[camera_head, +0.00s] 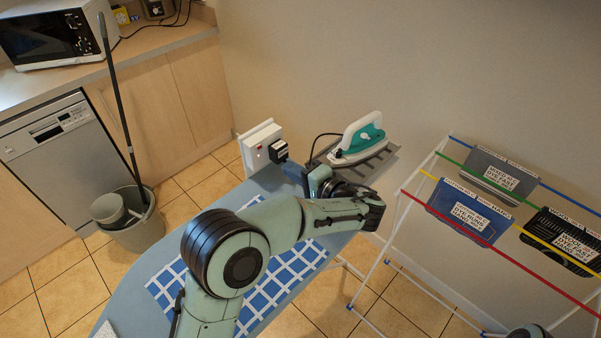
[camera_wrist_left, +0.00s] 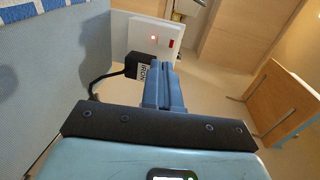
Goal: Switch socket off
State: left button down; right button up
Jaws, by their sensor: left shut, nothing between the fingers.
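The white socket (camera_head: 258,140) is on an upright panel beyond the ironing board, with a black plug in its right side. In the left wrist view the socket (camera_wrist_left: 148,36) shows a small glowing red spot and a red mark near its right edge. The plug (camera_wrist_left: 136,68) is labelled IRON and has a black cable. My left gripper (camera_head: 290,168) is near the plug in the head view. In the left wrist view its blue fingers (camera_wrist_left: 166,72) are together and empty, pointing at the socket's lower part beside the plug. Whether they touch it I cannot tell.
The ironing board (camera_head: 130,275) with a blue checked cloth (camera_head: 270,290) lies under my left arm. A teal and white iron (camera_head: 358,140) rests on a grey rack just right of the gripper. A drying rack (camera_head: 440,150) stands right. A bucket (camera_head: 140,232) with a mop stands left.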

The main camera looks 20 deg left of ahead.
aim_at(260, 149)
pick_arm(q)
jog(key=x, duration=0.5)
jog(key=r+p+x, duration=0.1)
jog(key=x, duration=0.2)
jog(key=shift+w+a, duration=0.15)
jog(key=shift+a, duration=0.2)
pick_arm(e)
jog(key=shift+w+r, duration=0.25)
jog(key=shift+r, duration=0.45)
pick_arm(q)
jog(key=shift+r, duration=0.1)
jog(key=shift+w+a+r+h+p, duration=0.1)
jog(key=shift+a+r+h+p, duration=0.2)
jog(key=shift+h+p, duration=0.15)
jog(key=shift+f, duration=0.2)
pick_arm(e)
jog(key=shift+w+r, duration=0.1)
jog(key=shift+r, duration=0.15)
pick_arm(q)
jog(key=shift+d, duration=0.1)
